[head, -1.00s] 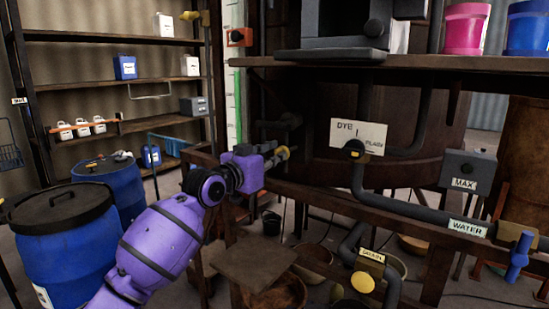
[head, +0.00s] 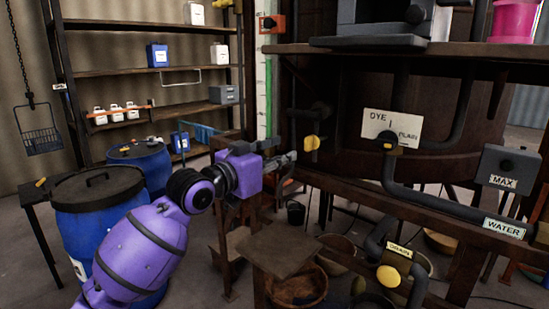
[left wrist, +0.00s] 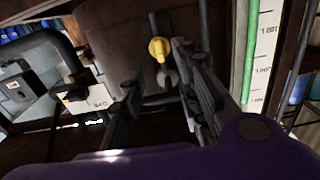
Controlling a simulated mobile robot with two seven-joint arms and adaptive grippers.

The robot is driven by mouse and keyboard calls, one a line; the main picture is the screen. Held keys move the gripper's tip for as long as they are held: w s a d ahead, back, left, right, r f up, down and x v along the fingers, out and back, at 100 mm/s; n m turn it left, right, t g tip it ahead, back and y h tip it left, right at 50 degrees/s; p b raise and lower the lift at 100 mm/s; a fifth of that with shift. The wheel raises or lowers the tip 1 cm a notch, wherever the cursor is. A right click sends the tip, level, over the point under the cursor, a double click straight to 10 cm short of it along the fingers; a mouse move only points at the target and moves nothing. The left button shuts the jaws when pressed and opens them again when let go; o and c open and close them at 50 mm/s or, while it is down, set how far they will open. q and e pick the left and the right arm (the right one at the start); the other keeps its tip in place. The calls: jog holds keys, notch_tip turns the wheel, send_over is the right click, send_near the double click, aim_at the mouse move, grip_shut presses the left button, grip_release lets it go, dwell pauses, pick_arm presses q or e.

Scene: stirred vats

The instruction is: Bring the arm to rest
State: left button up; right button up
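My left arm, purple with black joints, reaches in from the lower left in the head view. Its dark gripper (head: 284,162) is in front of the wooden frame, a little left of and below a yellow valve knob (head: 312,142). In the left wrist view the two dark fingers (left wrist: 158,82) stand apart with nothing between them. The yellow knob (left wrist: 159,49) shows beyond the fingertips, apart from them. My right gripper is in neither view.
A wooden stand (head: 280,248) is below my gripper. Blue drums (head: 110,225) stand at left, near my arm. Pipes, a DYE sign (head: 392,130) and a bench (head: 440,52) are at right. Shelves (head: 145,70) are at the back left.

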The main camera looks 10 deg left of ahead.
pick_arm(q)
jog(key=shift+v, duration=0.95)
jog(key=s+a+f+n+y+p, duration=0.1)
jog(key=s+a+f+y, duration=0.15)
jog(key=s+f, duration=0.65)
jog(key=s+a+f+n+y, duration=0.1)
jog(key=s+a+f+y, duration=0.15)
jog(key=f, duration=1.25)
jog(key=s+a+f+n+y+p, duration=0.1)
jog(key=s+a+f+y, duration=0.3)
jog(key=f, duration=0.8)
jog(key=s+a+f+n+g, duration=0.1)
jog(key=s+f+g, duration=0.1)
jog(key=s+f, duration=0.4)
jog(key=s+a+f+n+g+p, duration=0.1)
jog(key=s+f, duration=0.5)
jog(key=s, duration=1.1)
jog(key=s+a+f+n+g+y, duration=0.1)
jog(key=s+f+n+g, duration=0.1)
jog(key=s+f, duration=0.4)
jog(key=s+g, duration=0.1)
jog(key=s, duration=0.4)
jog(key=shift+s+a+f+p, duration=0.25)
jog(key=shift+p, duration=0.1)
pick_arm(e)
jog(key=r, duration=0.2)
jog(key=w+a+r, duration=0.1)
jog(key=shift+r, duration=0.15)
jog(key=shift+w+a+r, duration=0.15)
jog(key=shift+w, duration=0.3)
